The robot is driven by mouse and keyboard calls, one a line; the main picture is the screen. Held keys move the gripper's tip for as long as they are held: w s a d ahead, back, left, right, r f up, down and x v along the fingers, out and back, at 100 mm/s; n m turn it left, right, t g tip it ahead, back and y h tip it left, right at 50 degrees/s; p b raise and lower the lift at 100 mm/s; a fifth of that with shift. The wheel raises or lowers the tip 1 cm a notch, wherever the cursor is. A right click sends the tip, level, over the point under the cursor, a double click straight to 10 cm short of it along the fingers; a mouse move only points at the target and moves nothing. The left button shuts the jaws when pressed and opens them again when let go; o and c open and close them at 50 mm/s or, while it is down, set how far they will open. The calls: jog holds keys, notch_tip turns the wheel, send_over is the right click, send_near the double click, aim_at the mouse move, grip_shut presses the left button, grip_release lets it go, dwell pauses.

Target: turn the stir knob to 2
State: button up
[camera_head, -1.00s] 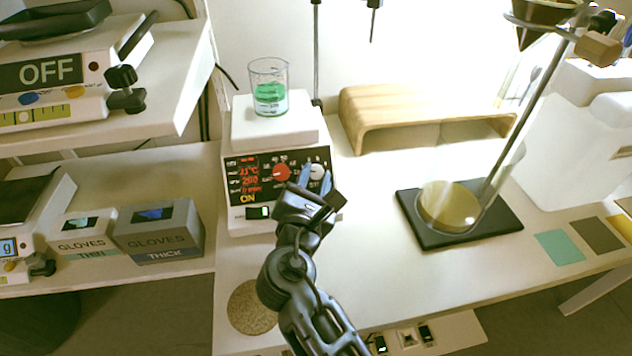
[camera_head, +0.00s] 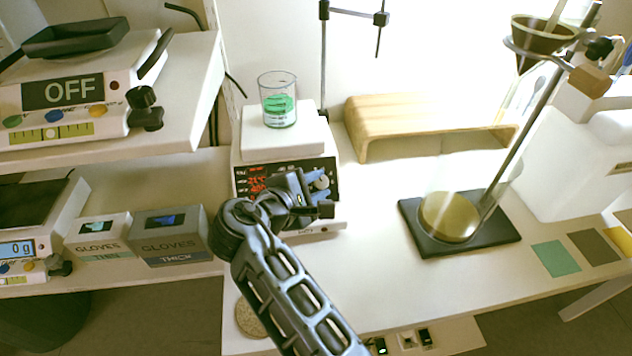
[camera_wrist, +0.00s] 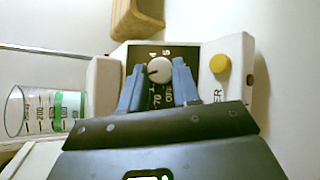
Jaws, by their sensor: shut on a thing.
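The stirring hotplate (camera_head: 282,142) stands mid-left on the bench, its dark front panel partly covered by my gripper (camera_head: 314,186). The grey-white stir knob (camera_head: 321,183) is at the panel's right side. In the wrist view the knob (camera_wrist: 159,70) has a dark pointer line and printed numbers around it. My gripper's blue fingers (camera_wrist: 158,74) are on either side of the knob, shut on it. The red knob seen earlier is hidden behind my gripper. A glass beaker with green liquid (camera_head: 279,108) stands on the plate; part of the red display shows.
A yellow button (camera_wrist: 220,63) is on the hotplate's side in the wrist view. A wooden riser (camera_head: 375,128) and a dark stand base (camera_head: 410,222) are to the right. Glove boxes (camera_head: 170,235) stand to the left. Bench space in front of the stand is clear.

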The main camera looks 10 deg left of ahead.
jog(key=shift+m+g, duration=0.3)
jog(key=o, duration=1.1)
jog(key=shift+c, duration=0.2)
jog(key=v, duration=0.7)
jog(key=shift+s+a, duration=0.2)
jog(key=shift+s, duration=0.15)
jog(key=shift+r, duration=0.1)
